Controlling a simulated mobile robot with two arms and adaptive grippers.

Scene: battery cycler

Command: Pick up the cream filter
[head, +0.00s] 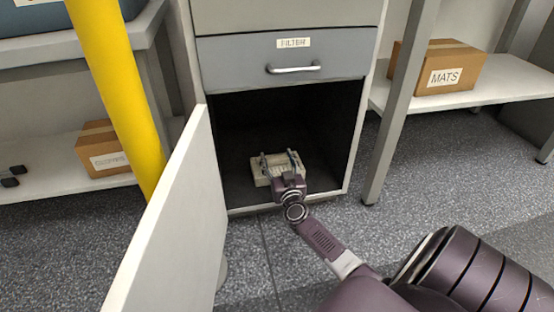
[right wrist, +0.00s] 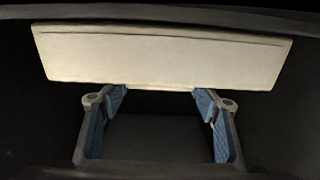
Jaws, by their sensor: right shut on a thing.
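The cream filter (head: 259,174) is a flat, pale block low inside the open cabinet, near its floor. In the right wrist view, it shows as a wide cream slab (right wrist: 160,58) across the top of the picture. My right gripper (head: 278,161) reaches into the cabinet from the front, its two blue-padded fingers at the filter. It is shut on the filter, with the fingers well apart. In the right wrist view, the fingertips (right wrist: 160,92) meet the slab's lower edge. I cannot tell whether the filter is clear of the cabinet floor. My left gripper is not in view.
The cabinet door (head: 170,235) stands open on the left. A closed drawer (head: 240,66) labelled FILTER is above the opening. A yellow post (head: 115,85) stands at left. A MATS box (head: 440,65) sits on the right shelf. Speckled floor in front is mostly free.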

